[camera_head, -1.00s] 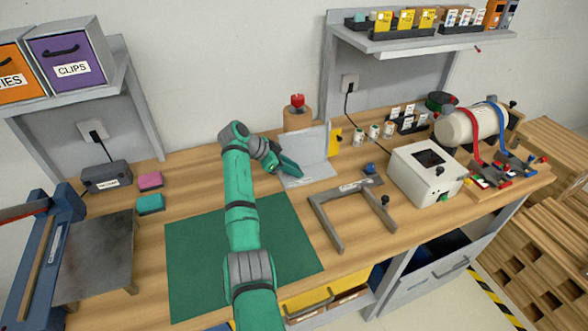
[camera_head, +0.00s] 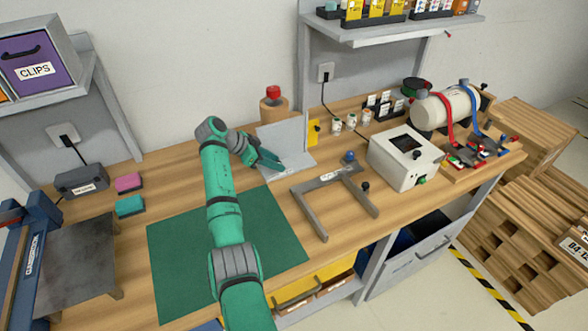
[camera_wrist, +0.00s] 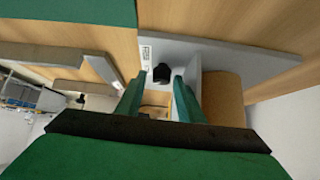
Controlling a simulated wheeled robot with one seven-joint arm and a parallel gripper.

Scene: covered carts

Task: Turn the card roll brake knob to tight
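A brown upright roll (camera_head: 273,108) with a red knob (camera_head: 273,92) on top stands at the back of the bench, behind a grey angled plate (camera_head: 285,140). My gripper (camera_head: 270,162) is low in front of that plate, left of its base. In the wrist view my gripper (camera_wrist: 158,88) has its two green fingers apart with a gap between them. A black knob (camera_wrist: 162,73) shows beyond the fingertips, against grey surfaces; I see no contact with it. A brown rounded shape (camera_wrist: 225,98) lies right of the fingers. I cannot read any tight or loose mark.
A grey U-shaped frame (camera_head: 322,178) and a white box (camera_head: 404,160) stand to the right. Small white jars (camera_head: 337,124) are behind. A green mat (camera_head: 270,235) lies under my arm.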

